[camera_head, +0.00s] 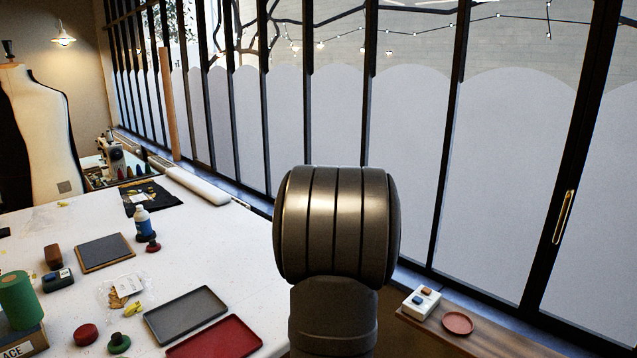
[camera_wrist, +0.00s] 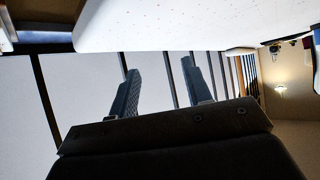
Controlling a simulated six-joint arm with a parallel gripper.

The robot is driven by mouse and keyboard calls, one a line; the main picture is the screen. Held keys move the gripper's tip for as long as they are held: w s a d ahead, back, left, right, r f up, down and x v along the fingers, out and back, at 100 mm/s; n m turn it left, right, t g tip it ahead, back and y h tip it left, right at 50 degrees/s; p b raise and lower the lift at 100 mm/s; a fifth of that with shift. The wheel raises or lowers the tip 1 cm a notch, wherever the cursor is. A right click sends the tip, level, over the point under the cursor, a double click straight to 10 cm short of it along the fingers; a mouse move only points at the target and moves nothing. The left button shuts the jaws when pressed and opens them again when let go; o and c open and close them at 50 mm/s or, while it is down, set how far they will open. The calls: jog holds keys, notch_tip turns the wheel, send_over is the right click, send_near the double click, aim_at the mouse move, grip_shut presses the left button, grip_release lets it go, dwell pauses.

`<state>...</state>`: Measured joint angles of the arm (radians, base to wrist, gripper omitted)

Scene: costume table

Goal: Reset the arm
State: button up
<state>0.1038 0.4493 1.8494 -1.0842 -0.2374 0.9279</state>
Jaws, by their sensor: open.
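My gripper (camera_wrist: 160,88) shows in the wrist view with its two dark ridged fingers spread apart and nothing between them. Behind the fingers are the window bars and pale panes. The white table (camera_wrist: 180,22) shows along the top of that view, which appears upside down. In the head view a large dark metal part of my arm stands in the middle, in front of the window. The gripper's fingers are not visible in the head view.
The white table (camera_head: 60,222) at left holds a grey tray (camera_head: 186,316), a red tray (camera_head: 215,342), a blue-and-white bottle (camera_head: 142,221), a green cylinder (camera_head: 20,300) and several small items. A wooden ledge (camera_head: 480,335) at right holds a red dish (camera_head: 458,322) and a white block (camera_head: 421,301).

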jog(key=shift+s+d+f+m+h, duration=0.15)
jog(key=shift+d+f+m+h, duration=0.1)
jog(key=shift+d, duration=0.3)
jog(key=shift+s+d+f+m+h, duration=0.15)
jog(key=shift+d+f+m+h, duration=0.05)
jog(key=shift+d, duration=0.4)
jog(key=shift+s+d+f+m+h, duration=0.15)
jog(key=shift+d+f+m+h, duration=0.1)
jog(key=shift+d, duration=0.3)
jog(key=shift+n+y, duration=0.7)
jog(key=shift+w+a+r, duration=0.15)
jog(key=shift+a+r, duration=0.1)
jog(key=shift+a, duration=0.35)
jog(key=shift+w+a+r, duration=0.2)
jog(key=shift+a+r, duration=0.05)
jog(key=shift+a, duration=0.35)
jog(key=shift+w+a+r, duration=0.15)
jog(key=shift+a+r, duration=0.1)
jog(key=shift+a, duration=0.35)
jog(key=shift+w+a+r+n+y, duration=0.1)
jog(key=shift+a+r+n+y, duration=0.25)
jog(key=shift+a, duration=0.5)
jog(key=shift+w+a+r+n+y, duration=0.1)
jog(key=shift+a+r+n+y, duration=0.15)
jog(key=shift+a, duration=0.6)
jog(key=shift+w+a+r+n+y, duration=0.1)
jog(key=shift+a+r+n+y, duration=0.25)
jog(key=shift+a, duration=0.5)
jog(key=shift+f, duration=0.15)
